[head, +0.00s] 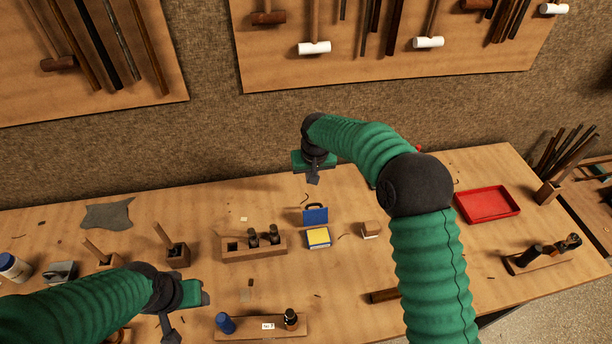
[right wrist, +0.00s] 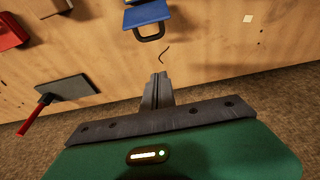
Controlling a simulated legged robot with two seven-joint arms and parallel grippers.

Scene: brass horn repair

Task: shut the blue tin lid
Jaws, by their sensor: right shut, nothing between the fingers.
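The blue tin (head: 318,245) stands on the bench with yellow contents showing. Its blue lid (head: 316,216) stands raised at the tin's back edge, with a dark loop behind it. In the right wrist view the lid (right wrist: 147,14) and the dark loop (right wrist: 150,33) show at the top. My right gripper (head: 313,180) is above the bench behind the lid, apart from it. Its fingers (right wrist: 157,76) are together and empty. My left gripper (head: 171,333) is at the lower left, well away from the tin; its finger gap cannot be made out.
A wooden block with dark bottles (head: 223,248) stands left of the tin. A small brown and white block (head: 370,229) is to its right. A red tray (head: 487,204) lies farther right. A rack with a blue bottle (head: 226,323) is in front.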

